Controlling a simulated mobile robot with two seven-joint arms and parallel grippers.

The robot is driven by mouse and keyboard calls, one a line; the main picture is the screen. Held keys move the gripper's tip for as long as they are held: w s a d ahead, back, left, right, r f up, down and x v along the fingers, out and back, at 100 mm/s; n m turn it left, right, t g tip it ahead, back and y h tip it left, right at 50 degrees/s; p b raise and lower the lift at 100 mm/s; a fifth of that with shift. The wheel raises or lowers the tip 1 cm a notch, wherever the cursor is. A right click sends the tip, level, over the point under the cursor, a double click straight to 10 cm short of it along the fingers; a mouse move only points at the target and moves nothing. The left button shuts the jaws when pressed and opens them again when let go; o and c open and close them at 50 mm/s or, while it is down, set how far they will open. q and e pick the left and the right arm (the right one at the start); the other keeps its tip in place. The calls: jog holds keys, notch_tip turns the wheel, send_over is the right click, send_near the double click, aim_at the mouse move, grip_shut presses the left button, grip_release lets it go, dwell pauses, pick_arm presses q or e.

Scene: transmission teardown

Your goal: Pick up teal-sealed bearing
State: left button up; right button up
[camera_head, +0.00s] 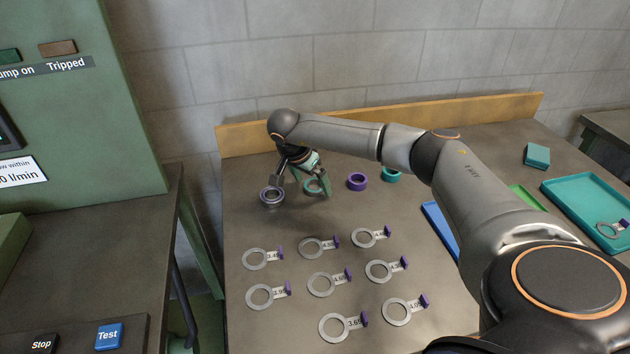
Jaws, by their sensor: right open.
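My right gripper (301,189) is open and reaches down over the back of the workbench. A second teal ring (391,175) lies further right, partly hidden behind my arm. I cannot tell for certain which teal ring is the sealed bearing. Neither teal ring looks held. My left gripper is not in view.
Several flat grey shim rings with purple-tabbed labels (325,284) cover the front of the bench (240,335). A teal tray (591,205) and a teal block (537,155) are at the right. A blue tray (437,226) is partly behind my arm. A wooden backboard (245,140) edges the rear.

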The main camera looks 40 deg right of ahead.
jog(key=shift+d+f, duration=0.15)
jog(key=shift+f, duration=0.2)
jog(key=shift+c, duration=0.2)
jog(key=c, duration=1.4)
jog(key=shift+r, duration=0.1)
jog(key=shift+r, duration=0.1)
